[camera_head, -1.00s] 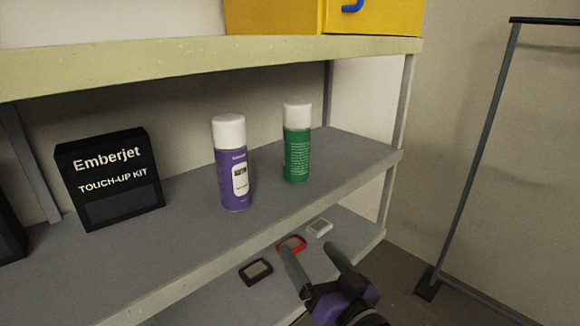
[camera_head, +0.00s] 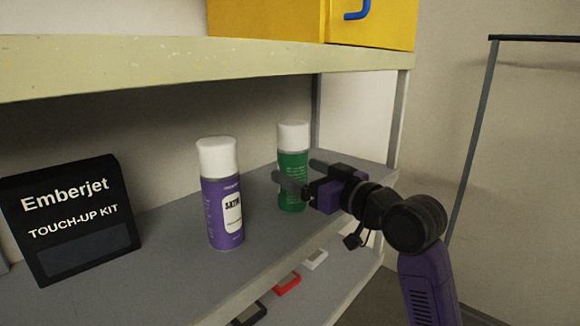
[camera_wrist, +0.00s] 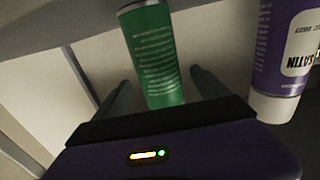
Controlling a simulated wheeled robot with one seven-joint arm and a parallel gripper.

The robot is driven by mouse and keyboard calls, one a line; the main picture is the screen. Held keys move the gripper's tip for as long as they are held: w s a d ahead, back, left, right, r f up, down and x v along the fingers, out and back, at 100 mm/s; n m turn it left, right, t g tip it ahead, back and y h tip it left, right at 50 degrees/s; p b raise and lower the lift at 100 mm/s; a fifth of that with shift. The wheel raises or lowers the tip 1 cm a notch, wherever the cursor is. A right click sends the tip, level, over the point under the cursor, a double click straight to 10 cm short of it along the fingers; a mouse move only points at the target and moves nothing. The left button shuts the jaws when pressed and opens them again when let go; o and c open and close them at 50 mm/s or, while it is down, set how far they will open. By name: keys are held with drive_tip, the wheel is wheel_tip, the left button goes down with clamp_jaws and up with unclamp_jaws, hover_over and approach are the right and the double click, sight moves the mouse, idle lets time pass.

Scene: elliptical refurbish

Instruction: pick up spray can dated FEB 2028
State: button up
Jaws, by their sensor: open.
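Two spray cans stand upright on the grey shelf. The green can (camera_head: 291,167) has a white cap; the purple can (camera_head: 221,201) has a white cap and a white label reading SATIN. My gripper (camera_head: 294,170) is open at the green can, one finger in front of it and the other towards its far side. In the wrist view the green can (camera_wrist: 153,55) appears between the open fingertips (camera_wrist: 160,78), with fine white print too small to read and its cap end hidden.
A black Emberjet touch-up kit box (camera_head: 72,218) stands left on the same shelf (camera_head: 165,262). The upper shelf (camera_head: 150,68) is above, holding a yellow box (camera_head: 375,25). A lower shelf holds small items, including a red one (camera_head: 287,283). A dark metal frame (camera_head: 470,150) stands right.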

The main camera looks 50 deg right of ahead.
drive_tip(key=w, duration=0.2)
drive_tip(key=w+p, duration=0.1)
drive_tip(key=w, duration=0.3)
drive_tip(key=shift+d+r+p, duration=0.25)
drive_tip(key=shift+d+p, duration=0.15)
drive_tip(key=shift+s, duration=0.1)
clamp_jaws()
drive_tip(key=shift+r, duration=0.1)
